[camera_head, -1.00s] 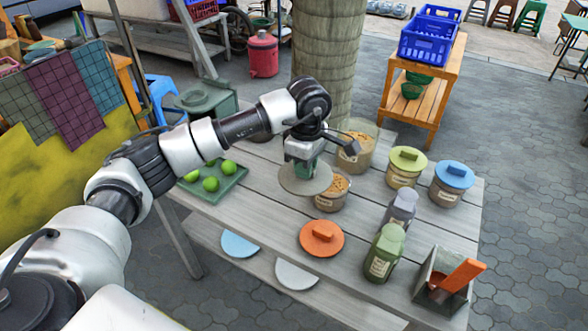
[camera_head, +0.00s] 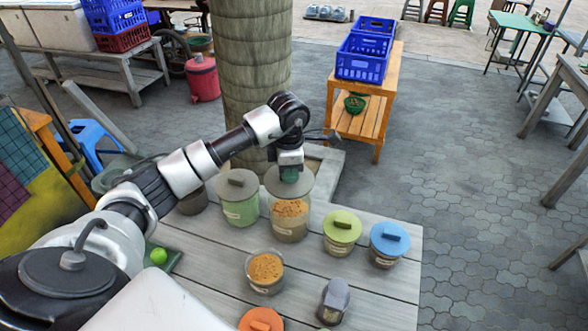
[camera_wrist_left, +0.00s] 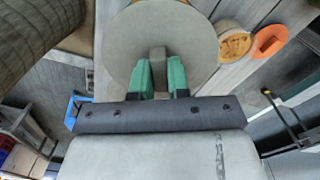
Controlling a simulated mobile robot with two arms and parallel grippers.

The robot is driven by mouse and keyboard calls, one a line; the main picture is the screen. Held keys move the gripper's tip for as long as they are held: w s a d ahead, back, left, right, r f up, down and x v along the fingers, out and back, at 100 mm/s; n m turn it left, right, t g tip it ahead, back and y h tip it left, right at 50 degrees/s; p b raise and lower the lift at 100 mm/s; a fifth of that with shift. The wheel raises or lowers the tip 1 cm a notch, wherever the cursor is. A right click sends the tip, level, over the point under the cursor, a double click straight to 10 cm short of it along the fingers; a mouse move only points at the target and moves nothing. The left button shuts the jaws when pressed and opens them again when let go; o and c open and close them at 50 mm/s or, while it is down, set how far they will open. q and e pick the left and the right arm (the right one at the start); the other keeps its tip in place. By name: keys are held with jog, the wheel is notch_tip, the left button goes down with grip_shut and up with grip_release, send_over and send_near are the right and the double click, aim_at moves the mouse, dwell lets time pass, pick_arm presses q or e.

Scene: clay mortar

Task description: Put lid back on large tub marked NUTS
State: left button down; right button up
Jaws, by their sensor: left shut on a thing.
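My left gripper (camera_head: 289,172) is shut on the handle of a round grey lid (camera_head: 302,187). In the left wrist view, its green fingers (camera_wrist_left: 160,74) pinch the handle at the lid's (camera_wrist_left: 190,35) middle. The lid is over the large clear tub (camera_head: 289,222), which holds brownish contents and stands at the table's back. The lid covers the tub's rim from the head view, so I cannot tell whether they touch. The tub's label is too small to read. My right gripper is out of view.
A green tub with a grey lid (camera_head: 237,200) stands just left of the large tub. Tubs with a green lid (camera_head: 342,226) and a blue lid (camera_head: 389,238) stand right. A smaller open tub (camera_head: 265,272) is in front. An orange lid (camera_head: 262,320) lies at the front.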

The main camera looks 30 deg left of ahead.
pick_arm(q)
jog(key=shift+s+f, duration=0.1)
jog(key=shift+f, duration=0.3)
jog(key=shift+f+b, duration=0.35)
jog(key=shift+b, duration=0.05)
jog(key=shift+f+b, duration=0.55)
jog(key=shift+f, duration=0.4)
jog(key=shift+f+b, duration=0.6)
jog(key=shift+f, duration=0.2)
jog(key=shift+f+b, duration=0.3)
jog(key=shift+f, duration=0.1)
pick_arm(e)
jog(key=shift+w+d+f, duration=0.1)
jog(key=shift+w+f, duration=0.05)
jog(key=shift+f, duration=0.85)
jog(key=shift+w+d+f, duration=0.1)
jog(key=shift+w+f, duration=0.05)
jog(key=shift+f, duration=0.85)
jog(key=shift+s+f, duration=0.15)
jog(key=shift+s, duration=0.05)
pick_arm(q)
jog(key=shift+f+b, duration=0.15)
jog(key=shift+b, duration=0.25)
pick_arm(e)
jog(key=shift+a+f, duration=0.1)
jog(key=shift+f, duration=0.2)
